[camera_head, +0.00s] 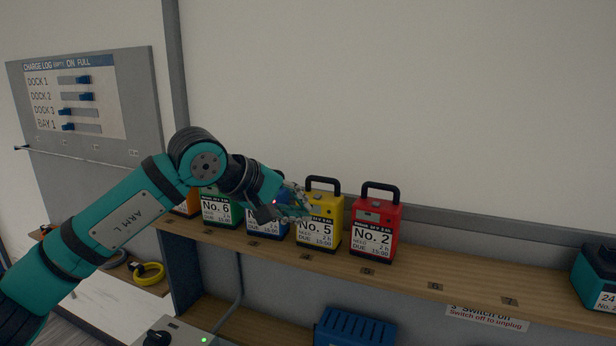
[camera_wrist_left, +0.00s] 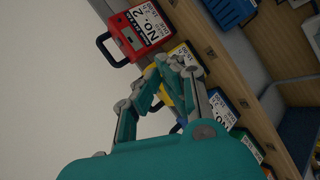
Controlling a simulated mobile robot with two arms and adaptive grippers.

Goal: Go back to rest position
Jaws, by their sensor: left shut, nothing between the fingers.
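My left arm comes in from the left of the head view. Its gripper (camera_head: 290,212) is shut and empty, in front of the upper part of the blue and yellow battery packs on the shelf. In the left wrist view the gripper (camera_wrist_left: 165,65) shows with its fingers together. The yellow pack No. 5 (camera_head: 318,232) stands upright behind the fingertips, apart from them as far as I can tell. The blue pack (camera_head: 268,228) is partly hidden by the gripper. My right gripper is in neither view.
The red pack No. 2 (camera_head: 374,225) and green pack No. 6 (camera_head: 218,210) stand on the wooden shelf (camera_head: 450,282). The shelf right of No. 2 is bare up to a teal box (camera_head: 597,278). A charge log board (camera_head: 75,98) hangs at the left. A blue bin (camera_head: 352,328) sits below.

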